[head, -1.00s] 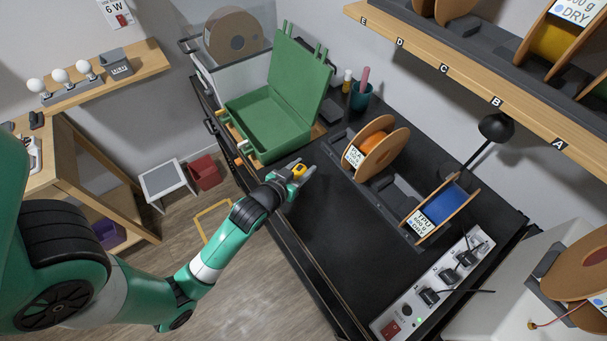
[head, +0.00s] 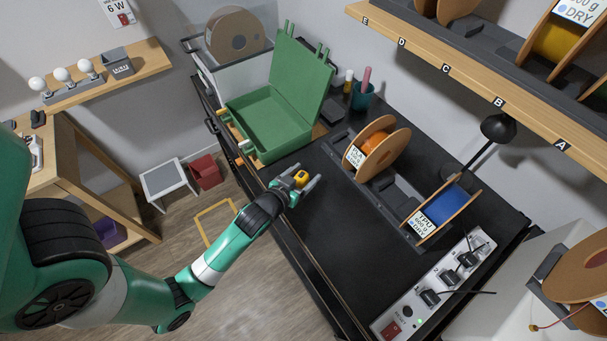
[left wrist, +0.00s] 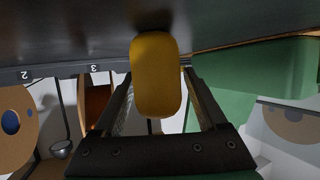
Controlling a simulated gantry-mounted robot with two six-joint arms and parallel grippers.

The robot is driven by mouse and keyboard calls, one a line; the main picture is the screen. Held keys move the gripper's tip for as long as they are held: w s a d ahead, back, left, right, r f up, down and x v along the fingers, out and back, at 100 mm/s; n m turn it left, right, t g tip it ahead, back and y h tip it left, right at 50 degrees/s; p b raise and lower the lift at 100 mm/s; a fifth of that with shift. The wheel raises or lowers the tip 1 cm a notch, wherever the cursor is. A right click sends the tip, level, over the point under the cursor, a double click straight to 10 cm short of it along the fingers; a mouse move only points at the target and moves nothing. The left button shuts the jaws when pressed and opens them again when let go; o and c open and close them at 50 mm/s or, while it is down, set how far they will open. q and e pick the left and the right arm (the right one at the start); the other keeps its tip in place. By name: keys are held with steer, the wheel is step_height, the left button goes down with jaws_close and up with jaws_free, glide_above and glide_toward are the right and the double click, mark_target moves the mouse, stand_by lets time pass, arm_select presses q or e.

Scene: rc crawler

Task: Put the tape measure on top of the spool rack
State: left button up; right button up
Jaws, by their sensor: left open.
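The tape measure (head: 301,178) is a small yellow and black block at the left front part of the black bench top. My left gripper (head: 299,181) is open, with one finger on either side of it. In the left wrist view the yellow tape measure (left wrist: 155,78) stands between the spread fingers of my left gripper (left wrist: 158,95), with visible gaps. I cannot tell whether it rests fully on the bench. A dark spool rack (head: 385,190) on the bench holds an orange spool (head: 377,143) and a blue spool (head: 441,212). My right gripper is not in view.
An open green case (head: 268,120) stands behind the gripper. A power strip (head: 432,285) lies at the bench's right end, and a black lamp (head: 497,128) stands behind the rack. A lettered wooden shelf (head: 470,85) overhangs the back. The bench middle (head: 335,235) is clear.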

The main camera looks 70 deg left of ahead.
arm_select(q)
steer(key=shift+r, duration=0.2)
steer(key=v, duration=1.2)
steer(key=shift+b, duration=0.35)
